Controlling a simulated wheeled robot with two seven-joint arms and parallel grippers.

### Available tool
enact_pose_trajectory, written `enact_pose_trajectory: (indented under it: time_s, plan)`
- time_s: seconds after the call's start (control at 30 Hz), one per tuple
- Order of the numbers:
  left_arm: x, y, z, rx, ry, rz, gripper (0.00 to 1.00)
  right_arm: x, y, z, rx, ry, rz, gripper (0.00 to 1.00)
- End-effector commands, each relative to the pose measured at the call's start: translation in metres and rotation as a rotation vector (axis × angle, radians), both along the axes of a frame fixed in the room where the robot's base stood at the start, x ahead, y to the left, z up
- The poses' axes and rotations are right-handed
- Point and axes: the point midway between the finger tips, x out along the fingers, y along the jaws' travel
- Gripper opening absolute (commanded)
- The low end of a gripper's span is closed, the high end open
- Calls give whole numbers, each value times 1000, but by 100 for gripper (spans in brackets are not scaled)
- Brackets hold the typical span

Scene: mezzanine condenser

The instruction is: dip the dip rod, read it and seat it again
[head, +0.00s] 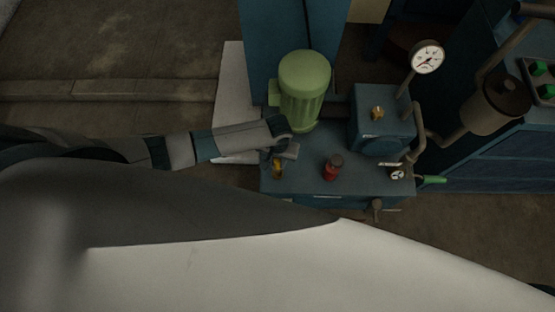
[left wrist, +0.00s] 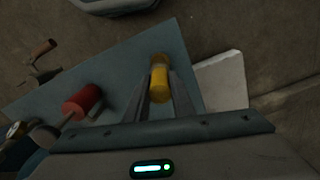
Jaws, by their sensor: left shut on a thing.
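The dip rod shows as a yellow handle (head: 277,170) near the left front corner of the blue tank top (head: 305,178). In the left wrist view the yellow handle (left wrist: 160,80) stands between the two fingers. My left gripper (head: 285,152) reaches in from the left and is shut on this handle; its fingertips (left wrist: 160,88) lie along both sides of it. The rod below the handle is hidden, so I cannot tell how deep it sits. My right gripper is not in view.
A red cap (head: 333,167) stands to the right on the tank top. A green motor (head: 303,88) rises behind. A small gauge (head: 397,173), a tap (head: 377,208) and pipes are at the right. A dial gauge (head: 428,57) stands higher up.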

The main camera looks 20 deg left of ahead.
Motion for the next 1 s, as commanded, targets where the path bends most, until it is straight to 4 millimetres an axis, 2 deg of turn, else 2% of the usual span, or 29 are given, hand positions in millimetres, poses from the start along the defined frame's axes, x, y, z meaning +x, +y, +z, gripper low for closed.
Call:
enact_pose_trajectory:
  time_s: [1.0]
  plan:
    - [0,0,-22,0,0,0,0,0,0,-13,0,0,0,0]
